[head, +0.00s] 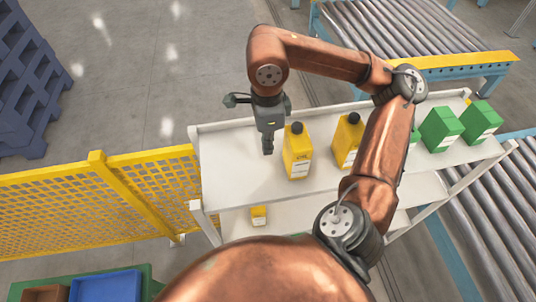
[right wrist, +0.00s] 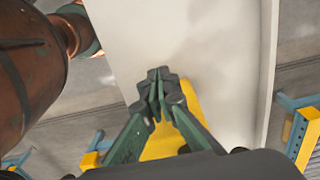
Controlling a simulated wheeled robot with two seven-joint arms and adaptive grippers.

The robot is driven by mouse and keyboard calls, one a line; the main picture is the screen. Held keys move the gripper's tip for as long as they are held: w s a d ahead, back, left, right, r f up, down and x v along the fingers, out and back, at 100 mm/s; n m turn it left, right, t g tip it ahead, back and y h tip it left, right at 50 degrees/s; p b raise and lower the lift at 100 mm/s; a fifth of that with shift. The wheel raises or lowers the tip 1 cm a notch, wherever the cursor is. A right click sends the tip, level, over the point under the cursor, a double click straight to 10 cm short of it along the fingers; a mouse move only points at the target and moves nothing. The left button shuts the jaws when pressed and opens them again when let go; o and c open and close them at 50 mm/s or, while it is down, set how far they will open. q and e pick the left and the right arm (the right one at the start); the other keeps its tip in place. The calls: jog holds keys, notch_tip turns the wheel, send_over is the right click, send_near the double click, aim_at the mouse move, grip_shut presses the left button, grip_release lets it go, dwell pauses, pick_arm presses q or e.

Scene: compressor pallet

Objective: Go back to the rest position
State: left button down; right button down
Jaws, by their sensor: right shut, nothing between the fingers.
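My right gripper (head: 268,147) is shut and empty, pointing down over the left end of the white shelf's top board. It stands just left of a yellow bottle (head: 298,152) with a black cap. In the right wrist view, the closed fingers (right wrist: 157,80) are in front of a yellow shape (right wrist: 178,118), with the pale shelf board (right wrist: 190,45) beyond. My right arm reaches over the shelf (head: 235,170), bent at the elbow. My left gripper is not in view.
A second yellow bottle (head: 346,138) and green boxes (head: 441,129) stand farther right on the shelf. A yellow mesh fence (head: 70,205) is at left. Roller conveyors (head: 400,25) lie behind and right. Blue pallets (head: 25,75) stand far left. Open floor (head: 160,70) lies behind the fence.

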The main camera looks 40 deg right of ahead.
notch_tip(320, 180, up, 4)
jog(key=shift+r, duration=0.1)
